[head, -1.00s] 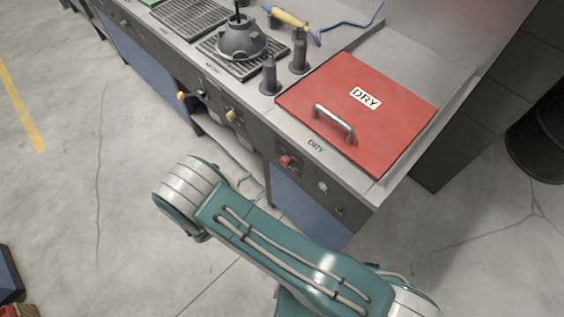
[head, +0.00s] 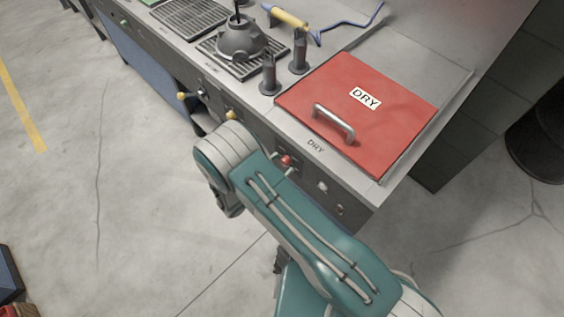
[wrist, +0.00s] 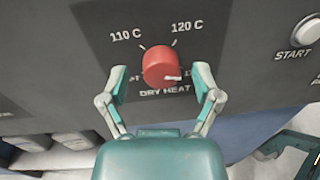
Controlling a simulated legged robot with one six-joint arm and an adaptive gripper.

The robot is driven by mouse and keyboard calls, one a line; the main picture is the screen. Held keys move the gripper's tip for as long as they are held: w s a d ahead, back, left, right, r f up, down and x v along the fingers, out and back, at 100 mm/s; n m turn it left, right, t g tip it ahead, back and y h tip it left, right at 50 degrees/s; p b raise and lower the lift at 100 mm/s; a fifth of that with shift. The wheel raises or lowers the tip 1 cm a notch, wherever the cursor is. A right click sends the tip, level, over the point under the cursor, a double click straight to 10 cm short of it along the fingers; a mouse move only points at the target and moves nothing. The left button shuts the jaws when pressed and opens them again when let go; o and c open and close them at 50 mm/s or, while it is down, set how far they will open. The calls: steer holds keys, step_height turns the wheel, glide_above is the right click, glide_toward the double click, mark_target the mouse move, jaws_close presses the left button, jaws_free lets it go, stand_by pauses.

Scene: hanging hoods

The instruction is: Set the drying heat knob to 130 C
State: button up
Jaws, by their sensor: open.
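The red drying heat knob (wrist: 160,64) sits on the dark front panel in the wrist view, with "DRY HEAT" printed below it. It also shows in the head view (head: 286,160), just beyond my arm. A light mark on its face lies toward the lower right. The labels 110 C and 120 C read clearly above it. A label at right is mostly hidden by my right finger, and one at left is partly hidden. My gripper (wrist: 166,74) is open, with one finger on each side of the knob. I cannot tell whether they touch it.
A white START button (wrist: 308,29) is right of the knob. Above the panel lies a red lid (head: 395,120) marked DRY, with a metal handle (head: 334,124). A yellow knob (head: 231,115) is farther left. Open floor lies in front of the bench.

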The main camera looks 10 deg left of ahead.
steer(key=shift+w+d, duration=0.1)
steer(key=shift+w, duration=0.05)
jaws_close()
steer(key=shift+m, duration=1.5)
steer(key=shift+r, duration=0.1)
jaws_free()
